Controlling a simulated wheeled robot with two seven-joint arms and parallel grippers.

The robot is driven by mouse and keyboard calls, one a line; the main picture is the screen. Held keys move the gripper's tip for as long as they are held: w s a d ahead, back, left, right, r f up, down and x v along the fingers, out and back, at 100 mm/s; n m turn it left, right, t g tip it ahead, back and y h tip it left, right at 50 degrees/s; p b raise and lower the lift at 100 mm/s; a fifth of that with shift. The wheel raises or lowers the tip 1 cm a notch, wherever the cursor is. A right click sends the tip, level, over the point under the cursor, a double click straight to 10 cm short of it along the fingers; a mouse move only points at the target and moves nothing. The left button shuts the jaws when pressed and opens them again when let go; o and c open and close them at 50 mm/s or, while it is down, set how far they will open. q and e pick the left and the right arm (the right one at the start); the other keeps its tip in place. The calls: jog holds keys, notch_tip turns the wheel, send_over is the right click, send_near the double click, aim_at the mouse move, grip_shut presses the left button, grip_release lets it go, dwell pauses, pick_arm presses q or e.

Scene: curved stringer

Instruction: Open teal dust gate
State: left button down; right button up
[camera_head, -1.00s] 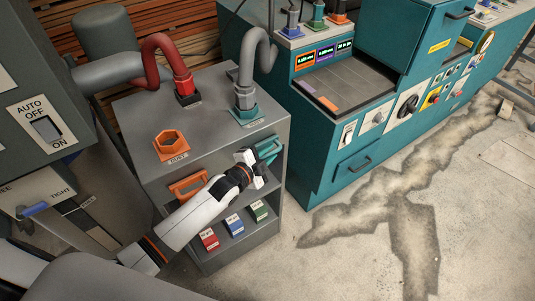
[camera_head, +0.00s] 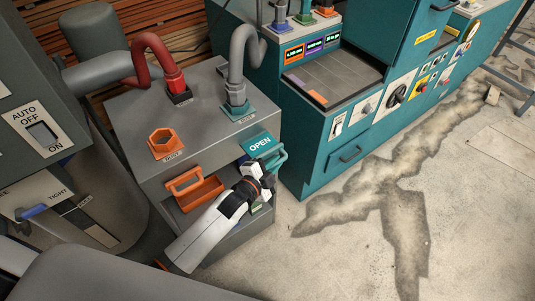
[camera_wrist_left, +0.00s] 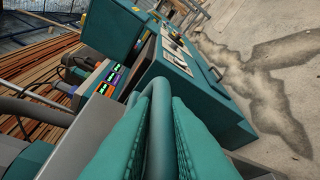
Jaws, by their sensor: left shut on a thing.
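The teal dust gate (camera_head: 259,144) sticks out of the front of the grey cabinet, below the teal hose port (camera_head: 237,109). Its top face shows the word OPEN. My left gripper (camera_head: 269,170) is shut on the teal gate's handle at the cabinet's right front corner. In the left wrist view the teal handle bar (camera_wrist_left: 160,130) runs between my two finger pads (camera_wrist_left: 158,150). The gripper hides part of the handle in the head view. My right gripper is not in view.
An orange gate (camera_head: 200,192) with a handle stands out left of the teal one, below an orange port (camera_head: 165,143). A teal machine (camera_head: 345,140) stands close on the right. The concrete floor (camera_head: 350,245) in front is clear.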

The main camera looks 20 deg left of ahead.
pick_arm(q)
jog(key=shift+a+f, duration=0.1)
jog(key=c, duration=1.7)
grip_release()
jog(key=v, duration=1.2)
jog(key=shift+f, duration=0.1)
jog(key=s+a+f+n+g+y, duration=0.1)
jog(key=s+a+f+n+g, duration=0.15)
jog(key=f, duration=0.65)
jog(key=s+a+f+n+g+y, duration=0.15)
jog(key=s+f, duration=0.25)
jog(key=f, duration=0.4)
jog(key=s+a+f+n+g+y, duration=0.1)
jog(key=s+a+f+n+g, duration=0.15)
jog(key=f, duration=0.65)
jog(key=s+f+n+g, duration=0.2)
jog(key=s+f, duration=0.3)
jog(key=s, duration=0.3)
jog(key=s+f+n+g+y, duration=0.1)
jog(key=s+f+n+g, duration=0.1)
jog(key=s+f, duration=0.4)
jog(key=s+f+n+g, duration=0.2)
jog(key=s+f, duration=0.3)
jog(key=s, duration=0.7)
jog(key=shift+a+f+g, duration=0.2)
jog(key=shift+a+g, duration=0.15)
jog(key=shift+g, duration=0.2)
